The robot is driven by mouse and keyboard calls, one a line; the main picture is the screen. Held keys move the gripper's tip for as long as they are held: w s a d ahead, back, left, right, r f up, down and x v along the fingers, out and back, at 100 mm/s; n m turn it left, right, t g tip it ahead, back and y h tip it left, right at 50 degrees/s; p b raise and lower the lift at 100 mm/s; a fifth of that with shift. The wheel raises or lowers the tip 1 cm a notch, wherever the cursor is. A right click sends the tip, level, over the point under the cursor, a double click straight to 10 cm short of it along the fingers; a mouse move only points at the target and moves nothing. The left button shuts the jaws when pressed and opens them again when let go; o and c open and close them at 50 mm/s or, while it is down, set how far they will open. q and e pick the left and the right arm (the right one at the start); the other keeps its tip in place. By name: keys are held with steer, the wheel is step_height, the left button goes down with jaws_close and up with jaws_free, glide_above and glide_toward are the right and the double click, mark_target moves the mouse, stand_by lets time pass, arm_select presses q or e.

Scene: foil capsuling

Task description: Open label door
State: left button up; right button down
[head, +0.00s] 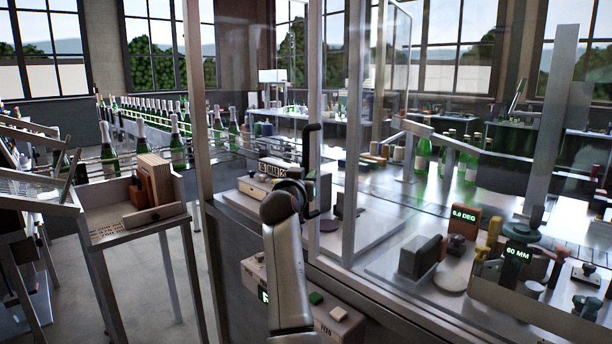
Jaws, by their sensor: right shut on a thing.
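The label door is a clear panel in a metal frame; I take it to be the panel (240,60) at centre left, with a frame upright (314,60) on its right side. A black bar handle (307,140) stands upright beside that upright. My right gripper (312,182) is at the handle and shut on it. My right arm's wrist comes up from the bottom centre and hides part of the handle and the fingertips. I cannot tell clearly whether the door stands ajar. My left gripper is not in view.
Below the door is a control box (335,325) with coloured buttons. A small stand (150,233) with a wooden box is at left. Several green bottles line a conveyor behind. Inside the glass at right are devices, including a 6.0 DEG display (464,221). Floor shows at lower left.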

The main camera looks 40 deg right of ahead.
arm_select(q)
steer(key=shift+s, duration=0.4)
arm_select(e)
steer(key=shift+s+d, duration=0.1)
steer(key=shift+s, duration=0.3)
steer(key=c, duration=1)
jaws_free()
steer(key=shift+c, duration=0.2)
arm_select(q)
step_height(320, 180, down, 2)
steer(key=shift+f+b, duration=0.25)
steer(key=shift+b, duration=0.95)
arm_select(e)
steer(key=v, duration=1.2)
steer(key=shift+s, duration=0.25)
steer(key=shift+a, duration=0.2)
